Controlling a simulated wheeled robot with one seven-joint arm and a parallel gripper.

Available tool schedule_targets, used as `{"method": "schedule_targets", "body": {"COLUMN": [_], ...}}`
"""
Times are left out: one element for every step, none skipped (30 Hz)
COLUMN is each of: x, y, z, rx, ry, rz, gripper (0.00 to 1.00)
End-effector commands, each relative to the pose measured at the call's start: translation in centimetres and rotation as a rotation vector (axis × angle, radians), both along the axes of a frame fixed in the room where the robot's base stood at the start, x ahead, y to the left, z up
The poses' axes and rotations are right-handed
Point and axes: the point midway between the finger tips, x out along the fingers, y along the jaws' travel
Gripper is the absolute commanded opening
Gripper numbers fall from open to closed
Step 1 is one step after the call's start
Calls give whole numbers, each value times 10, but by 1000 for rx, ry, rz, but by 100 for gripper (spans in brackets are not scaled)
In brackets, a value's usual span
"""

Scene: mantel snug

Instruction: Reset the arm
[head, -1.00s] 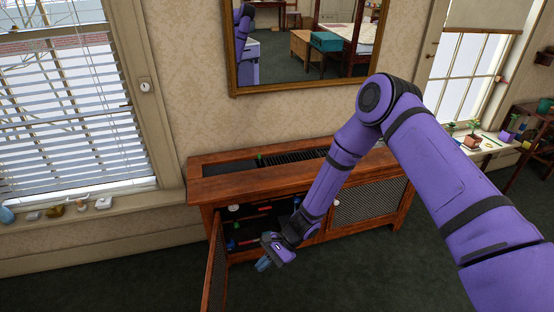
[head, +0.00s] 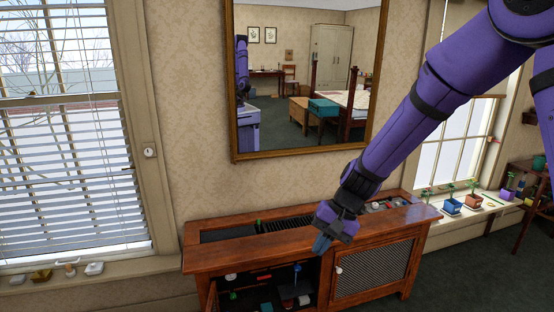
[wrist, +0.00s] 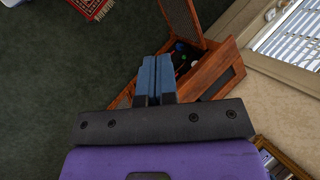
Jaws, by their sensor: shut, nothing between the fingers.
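My purple arm reaches in from the upper right in the head view. My gripper (head: 322,243) points down in front of the wooden cabinet (head: 370,250), near its top front edge. In the wrist view the two blue fingers of my gripper (wrist: 156,78) are together, with nothing between them. The cabinet also shows in the wrist view (wrist: 215,72), beyond the fingers, with its door (wrist: 183,20) swung open.
The cabinet's left side is open, with several small items inside; its right mesh door (head: 375,270) is closed. A framed mirror (head: 235,140) hangs above. Potted plants (head: 473,201) stand on the right windowsill. Small items line the left sill (head: 125,265). Green carpet (head: 460,270) is clear at right.

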Motion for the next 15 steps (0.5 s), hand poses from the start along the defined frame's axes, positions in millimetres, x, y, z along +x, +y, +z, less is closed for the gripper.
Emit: {"method": "schedule_targets", "body": {"x": [-4, -7, -11, -14, -18, -23, -26, -30, -36, -40, -44, -50, -55, -60, -66], "y": [-9, -14, -20, -25, -30, -36, -42, -46, -53, -58, -62, -69, -74, -78, -85], "z": [17, 25, 36, 44, 51, 61, 68, 75, 84, 91, 98, 107, 113, 119, 127], "rx": [-15, -24, -36, -46, -57, -69, -80, -90, -104, -114, -125, -139, -151, -162, -176], "ry": [-35, -50, -73, -90, -106, -127, -145, -161, -181, -197, -214, -234, -250, -265, -286], "rz": [9, 15, 24, 30, 36, 42, 48, 51, 59, 64, 68, 72, 76, 79, 83], "gripper": [0, 0, 0, 0, 0, 0, 0, 0, 0, 0, 0, 0, 0, 0, 0]}}
